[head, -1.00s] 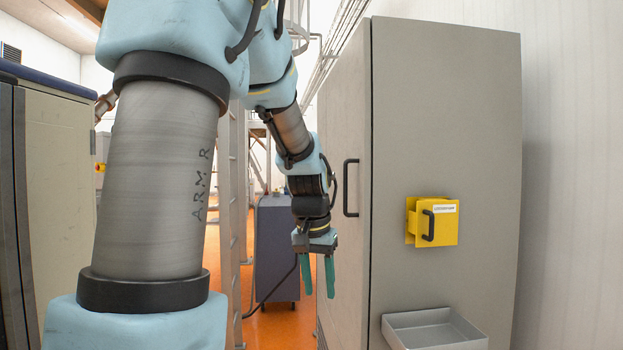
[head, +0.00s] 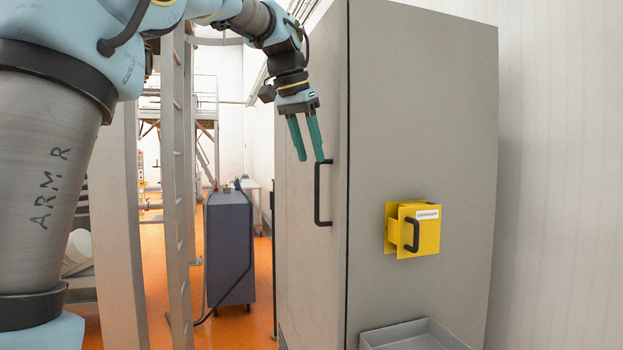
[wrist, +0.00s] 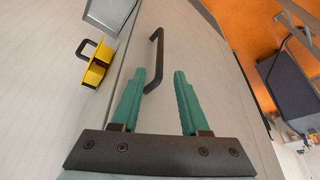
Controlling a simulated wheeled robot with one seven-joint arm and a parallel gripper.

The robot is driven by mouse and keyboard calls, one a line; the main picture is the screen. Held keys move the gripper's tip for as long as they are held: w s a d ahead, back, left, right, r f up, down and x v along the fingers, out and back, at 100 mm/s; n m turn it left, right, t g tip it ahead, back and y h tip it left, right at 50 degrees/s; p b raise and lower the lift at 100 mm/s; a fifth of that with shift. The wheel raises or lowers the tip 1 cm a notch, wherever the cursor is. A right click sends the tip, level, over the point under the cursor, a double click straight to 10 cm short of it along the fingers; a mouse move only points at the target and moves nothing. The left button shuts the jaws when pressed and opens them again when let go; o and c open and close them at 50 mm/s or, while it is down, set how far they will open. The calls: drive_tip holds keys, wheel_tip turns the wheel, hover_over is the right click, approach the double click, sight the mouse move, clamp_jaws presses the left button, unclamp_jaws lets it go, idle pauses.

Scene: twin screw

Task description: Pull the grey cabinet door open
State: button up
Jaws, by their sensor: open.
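The grey cabinet door (head: 300,262) is the narrow left face of the tall cabinet and looks shut. Its black bar handle (head: 317,195) stands upright near the door's right edge. My gripper (head: 310,160) is open and empty, with green fingers pointing down just above the handle's top end in the head view. In the wrist view, the handle (wrist: 155,62) shows between and beyond the fingers of my gripper (wrist: 167,78). Its near end lies close to the left fingertip; I cannot tell whether they touch.
A yellow box with a black handle (head: 425,235) sticks out from the cabinet's wide face. A grey tray (head: 415,335) juts out below it. A ladder (head: 178,190) and a dark blue cart (head: 230,245) stand left of the cabinet, with orange floor around the cart.

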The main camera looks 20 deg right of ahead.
sight(316, 173)
drive_tip(key=p+x, duration=0.1)
drive_tip(key=x, duration=0.6)
drive_tip(key=shift+d+f, duration=0.1)
drive_tip(key=shift+c, duration=0.3)
clamp_jaws()
idle(0.9)
